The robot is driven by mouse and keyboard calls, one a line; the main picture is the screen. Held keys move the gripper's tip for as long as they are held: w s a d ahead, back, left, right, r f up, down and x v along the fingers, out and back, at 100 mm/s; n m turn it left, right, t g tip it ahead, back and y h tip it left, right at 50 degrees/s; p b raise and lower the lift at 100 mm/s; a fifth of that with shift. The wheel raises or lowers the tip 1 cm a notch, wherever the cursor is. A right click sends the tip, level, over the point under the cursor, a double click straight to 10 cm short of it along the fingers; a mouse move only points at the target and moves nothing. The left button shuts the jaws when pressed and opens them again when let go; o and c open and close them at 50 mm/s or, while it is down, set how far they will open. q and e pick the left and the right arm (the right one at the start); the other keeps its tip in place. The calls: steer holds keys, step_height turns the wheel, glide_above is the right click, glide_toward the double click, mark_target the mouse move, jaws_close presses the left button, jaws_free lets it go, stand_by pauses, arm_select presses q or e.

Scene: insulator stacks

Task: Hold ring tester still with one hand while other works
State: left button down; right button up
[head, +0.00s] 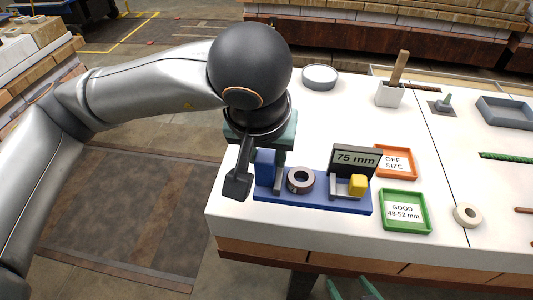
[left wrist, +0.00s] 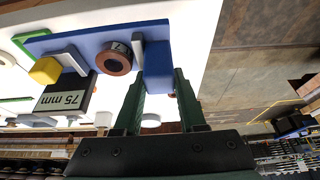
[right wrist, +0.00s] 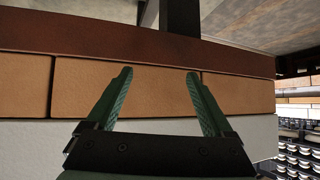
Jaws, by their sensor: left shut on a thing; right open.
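The ring tester has a blue base (head: 313,202), a blue block (head: 265,165) at its left end, a display (head: 356,158) reading "75 mm" and a yellow block (head: 357,184) by a grey jaw. My left gripper (left wrist: 160,92) is shut on the tester's blue block, a finger on each side. My right gripper (right wrist: 160,85) is open and empty, in front of the table's front edge; its fingertips show low in the head view (head: 355,288).
A green tray (head: 427,222) marked "GOOD 48-52 mm" and an orange tray (head: 413,165) marked "OFF SIZE" lie right of the tester. Another ring (head: 467,215) lies further right. A round dish (head: 320,72), a white holder (head: 389,96) and a grey tray (head: 490,120) stand behind.

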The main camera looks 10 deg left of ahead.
arm_select(q)
steer(key=shift+w, duration=0.15)
arm_select(e)
steer(key=shift+w+r+t, duration=0.5)
steer(key=shift+w+r, duration=0.25)
arm_select(q)
steer(key=shift+f, duration=0.1)
